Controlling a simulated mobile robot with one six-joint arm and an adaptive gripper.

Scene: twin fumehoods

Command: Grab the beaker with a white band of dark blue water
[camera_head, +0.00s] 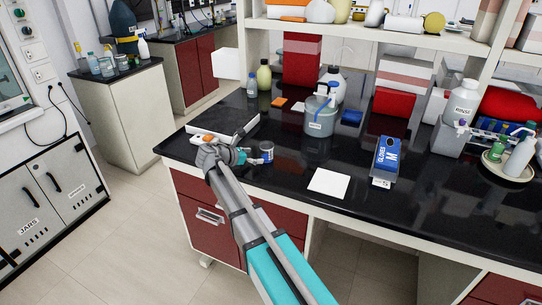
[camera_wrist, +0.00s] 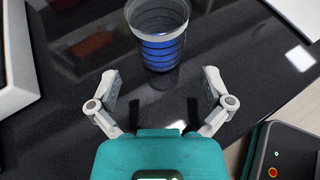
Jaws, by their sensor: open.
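The beaker (camera_wrist: 160,45) stands in the upper middle of the wrist view. In the head view my gripper (camera_head: 240,157) is at the left of the beaker, partly hidden by my arm.
A white-edged tray or device (camera_head: 228,132) lies behind my gripper. A white square sheet (camera_head: 328,183) and a blue glove box (camera_head: 387,155) are to the right. A larger grey-blue container (camera_head: 320,122) stands behind. Bare black bench lies around the beaker.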

